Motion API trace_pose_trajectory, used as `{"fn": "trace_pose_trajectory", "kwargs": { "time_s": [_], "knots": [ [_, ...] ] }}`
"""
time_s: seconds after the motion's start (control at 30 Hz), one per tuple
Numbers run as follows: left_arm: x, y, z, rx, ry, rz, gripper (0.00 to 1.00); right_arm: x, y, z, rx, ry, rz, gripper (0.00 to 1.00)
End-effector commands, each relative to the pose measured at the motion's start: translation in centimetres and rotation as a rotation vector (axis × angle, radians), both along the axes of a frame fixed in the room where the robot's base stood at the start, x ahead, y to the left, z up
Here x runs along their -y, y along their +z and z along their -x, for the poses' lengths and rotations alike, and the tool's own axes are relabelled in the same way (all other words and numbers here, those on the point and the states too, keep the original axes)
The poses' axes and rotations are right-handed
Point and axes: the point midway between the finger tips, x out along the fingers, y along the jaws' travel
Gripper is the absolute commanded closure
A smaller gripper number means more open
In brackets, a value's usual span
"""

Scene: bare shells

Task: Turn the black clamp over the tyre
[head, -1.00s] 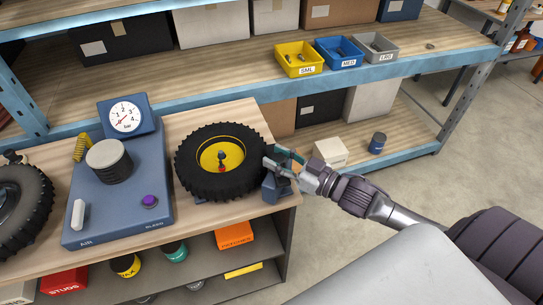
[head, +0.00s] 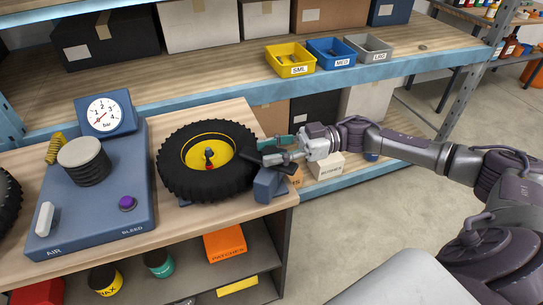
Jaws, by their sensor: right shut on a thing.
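The black tyre (head: 177,177) with a yellow rim (head: 196,151) lies flat at the right end of the bench. The black clamp (head: 250,156) reaches from the blue block (head: 268,186) towards the tyre, and its tip overlaps the tyre's right edge in the picture. I cannot tell whether it touches the rubber. My right gripper (head: 285,156) comes in from the right and is shut on the clamp's outer part, which its fingers partly hide. My left gripper is not in view.
A blue air unit (head: 128,172) with a gauge (head: 103,116) and a purple button (head: 127,203) stands left of the tyre. Yellow, blue and grey bins (head: 372,49) sit on the shelf behind. A small carton (head: 327,166) lies below, beyond my right gripper. Open floor shows at right.

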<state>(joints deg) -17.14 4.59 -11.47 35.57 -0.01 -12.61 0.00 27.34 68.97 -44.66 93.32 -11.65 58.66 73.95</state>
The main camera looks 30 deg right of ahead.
Motion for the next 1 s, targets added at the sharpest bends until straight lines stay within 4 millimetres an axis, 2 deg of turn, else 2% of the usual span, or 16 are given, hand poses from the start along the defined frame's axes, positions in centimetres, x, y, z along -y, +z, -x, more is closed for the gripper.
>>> {"fn": "trace_pose_trajectory", "kwargs": {
  "time_s": [0.3,0.73,0.77,0.9,1.0],
  "knots": [
    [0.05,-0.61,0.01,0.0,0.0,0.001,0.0,-0.05,0.02,-0.05,0.0,0.086,-0.002,1.0],
    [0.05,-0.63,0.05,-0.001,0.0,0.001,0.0,-0.09,0.08,0.02,-0.001,0.097,-0.004,1.0],
    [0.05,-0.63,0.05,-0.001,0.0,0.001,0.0,-0.09,0.08,0.02,-0.001,0.097,-0.004,0.58],
    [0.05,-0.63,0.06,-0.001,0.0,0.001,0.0,-0.09,0.07,0.01,0.0,0.096,-0.004,0.35],
    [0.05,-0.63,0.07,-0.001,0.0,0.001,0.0,-0.08,0.06,0.01,0.001,0.096,-0.003,0.34]
  ]
}}
